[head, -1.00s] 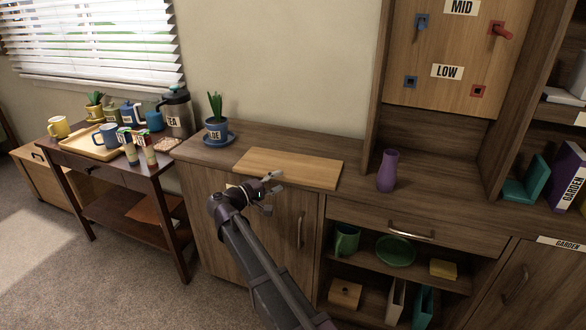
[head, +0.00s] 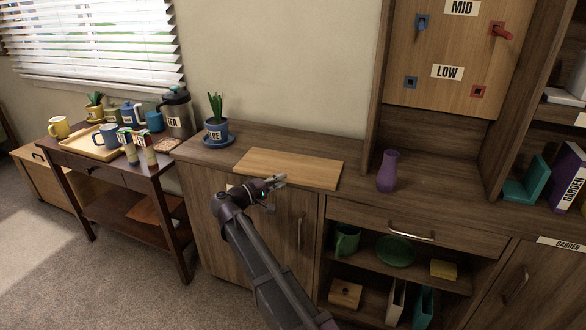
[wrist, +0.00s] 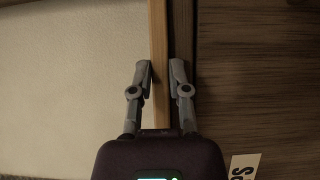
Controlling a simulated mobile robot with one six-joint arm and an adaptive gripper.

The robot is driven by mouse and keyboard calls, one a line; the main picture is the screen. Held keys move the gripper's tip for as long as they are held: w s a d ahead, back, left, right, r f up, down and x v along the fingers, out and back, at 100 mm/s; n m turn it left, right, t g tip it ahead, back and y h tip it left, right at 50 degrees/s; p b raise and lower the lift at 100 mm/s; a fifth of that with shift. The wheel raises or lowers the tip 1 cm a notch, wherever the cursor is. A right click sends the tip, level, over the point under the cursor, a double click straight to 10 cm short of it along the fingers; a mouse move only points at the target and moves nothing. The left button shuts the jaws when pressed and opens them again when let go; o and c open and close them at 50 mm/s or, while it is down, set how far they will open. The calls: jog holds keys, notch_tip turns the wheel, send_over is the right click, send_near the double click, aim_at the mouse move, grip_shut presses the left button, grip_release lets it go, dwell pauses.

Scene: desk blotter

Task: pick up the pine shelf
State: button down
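The pine shelf (head: 290,166) is a flat, light tan board lying on the dark wooden cabinet top (head: 215,155). My gripper (head: 280,181) is at the board's near edge, in front of the cabinet, with nothing held. In the wrist view, my gripper (wrist: 161,70) has its two fingers apart. The pine shelf (wrist: 158,30) shows there as a thin tan strip, seen nearly edge-on, running down toward the gap between the fingers. I cannot tell whether either finger touches it. My arm hides part of the cabinet front.
A potted aloe (head: 216,130) on a blue saucer stands left of the board. A purple vase (head: 387,171) stands to its right. A peg panel (head: 450,50) rises behind at right. A side table (head: 150,178) with mugs and a tray stands at left.

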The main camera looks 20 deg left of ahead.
jog(key=shift+r, duration=0.2)
dwell(0.3)
notch_tip(320, 180, up, 3)
jog(key=p, duration=0.3)
jog(key=s+d+r+p, duration=0.1)
jog(key=s+d+p, duration=0.1)
jog(key=s, duration=1.3)
jog(key=shift+s+d+r, duration=0.3)
jog(key=shift+s+d, duration=0.05)
jog(key=shift+d, duration=0.2)
notch_tip(320, 180, up, 28)
jog(key=p, duration=2.8)
jog(key=shift+r, duration=0.15)
